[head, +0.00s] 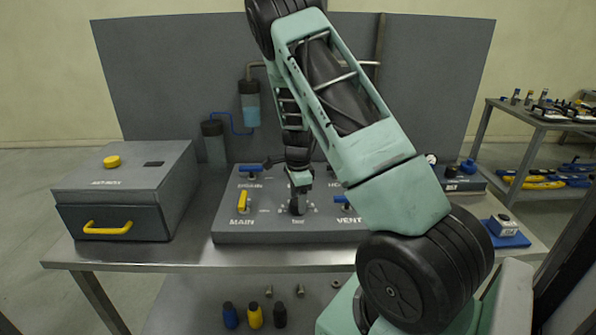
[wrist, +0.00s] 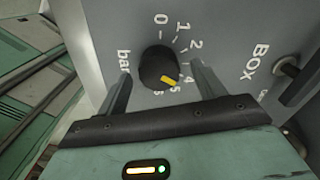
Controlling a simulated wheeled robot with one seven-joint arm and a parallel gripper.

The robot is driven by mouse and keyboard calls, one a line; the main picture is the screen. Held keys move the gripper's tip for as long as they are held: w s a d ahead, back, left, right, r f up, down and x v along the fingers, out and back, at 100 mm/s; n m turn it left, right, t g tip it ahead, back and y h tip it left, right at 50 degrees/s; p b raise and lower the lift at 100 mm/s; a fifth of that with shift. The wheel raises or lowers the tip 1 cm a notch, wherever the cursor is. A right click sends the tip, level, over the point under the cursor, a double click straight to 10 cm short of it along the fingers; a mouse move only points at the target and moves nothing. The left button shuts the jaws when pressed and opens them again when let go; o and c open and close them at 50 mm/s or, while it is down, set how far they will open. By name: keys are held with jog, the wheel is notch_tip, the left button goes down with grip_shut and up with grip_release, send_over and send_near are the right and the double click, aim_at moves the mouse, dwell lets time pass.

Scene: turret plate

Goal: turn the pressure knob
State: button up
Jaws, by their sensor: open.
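The pressure knob (wrist: 158,66) is a round black knob with a yellow pointer mark, on a grey panel face lettered "bar". Its scale runs from 0 at the top clockwise through 1, 2 and 4. The yellow mark points down and right, close to the 5. My gripper (wrist: 160,82) is open, with one finger at each side of the knob and visible gaps between. In the head view, the knob (head: 297,206) sits at the middle of the turret plate (head: 290,237), with my gripper (head: 300,181) just above it. My arm hides part of the plate's right side.
A yellow MAIN lever (head: 243,201) stands left of the knob, and a blue VENT lever (head: 340,199) stands right. A blue lever (head: 249,167) is behind. A grey box with a yellow handle (head: 107,228) stands at left. The bench front edge (head: 200,267) is clear.

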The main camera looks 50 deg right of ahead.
notch_tip(320, 180, up, 16)
jog(key=b, duration=0.2)
jog(key=shift+f, duration=0.15)
jog(key=shift+a, duration=0.1)
dwell(0.4)
